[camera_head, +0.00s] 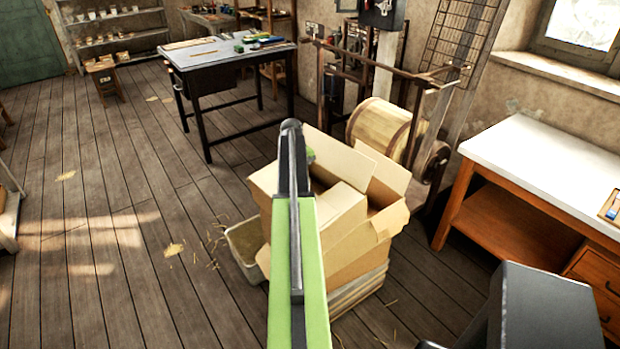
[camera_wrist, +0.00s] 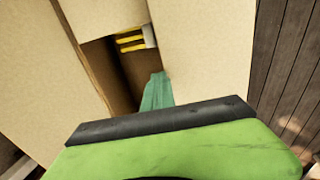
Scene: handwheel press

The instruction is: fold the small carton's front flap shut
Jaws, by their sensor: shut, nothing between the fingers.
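The small cardboard carton (camera_head: 362,262) stands at the centre in the head view, its top flaps spread and part of its opening showing. A broad flap (camera_head: 340,208) slants over the side nearer me; I cannot tell for sure that it is the front flap. My gripper (camera_head: 309,156) is at the carton's left-hand flaps, mostly hidden behind my arm. In the wrist view my gripper (camera_wrist: 158,92) is shut and empty, over the gap between pale cardboard panels (camera_wrist: 200,60). I cannot tell whether it touches them.
A yellow-striped item (camera_wrist: 132,40) shows inside the carton. Flat boards (camera_head: 357,290) lie beneath it, and a bin (camera_head: 243,252) stands left. A wooden drum (camera_head: 380,128) is behind; a white-topped bench (camera_head: 545,165) is right. The floor at left is largely clear.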

